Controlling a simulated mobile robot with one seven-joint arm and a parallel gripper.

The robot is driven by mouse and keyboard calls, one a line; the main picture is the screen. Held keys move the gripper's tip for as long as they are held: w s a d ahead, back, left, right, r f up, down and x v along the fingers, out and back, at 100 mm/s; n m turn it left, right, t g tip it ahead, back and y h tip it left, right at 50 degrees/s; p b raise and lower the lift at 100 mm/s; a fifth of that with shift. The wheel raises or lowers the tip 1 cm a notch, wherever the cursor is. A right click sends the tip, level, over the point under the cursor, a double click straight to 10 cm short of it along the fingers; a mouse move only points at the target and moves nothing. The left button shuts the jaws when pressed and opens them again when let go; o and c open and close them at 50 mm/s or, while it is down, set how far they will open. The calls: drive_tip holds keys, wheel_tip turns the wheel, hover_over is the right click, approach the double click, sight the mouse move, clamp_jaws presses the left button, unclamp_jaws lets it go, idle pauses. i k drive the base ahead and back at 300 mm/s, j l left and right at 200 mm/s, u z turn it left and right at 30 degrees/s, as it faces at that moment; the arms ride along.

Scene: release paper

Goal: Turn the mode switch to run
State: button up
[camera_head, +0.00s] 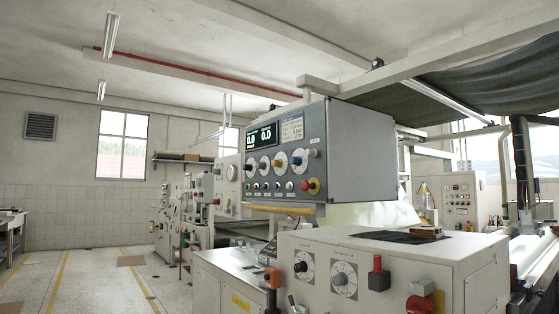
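A grey control panel (345,150) hangs at the centre of the head view. Small buttons and a red mushroom button (312,186) sit below. Two more dials with black pointer knobs, a left one (304,266) and a right one (343,280), are on the white cabinet below. Labels are too small to read, so I cannot tell which is the mode switch or its setting. My gripper is not in view.
The white cabinet (415,262) fills the lower right. It carries a red-topped lever (377,268) and a red rotary handle (420,303) on its front. More machines stand behind at left. The floor (95,280) at left is mostly clear, with yellow lines.

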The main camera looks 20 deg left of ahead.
sight(262, 165)
drive_tip(key=i+j, duration=1)
drive_tip(key=i+j+u, duration=0.1)
drive_tip(key=i+j, duration=0.85)
drive_tip(key=i, duration=0.2)
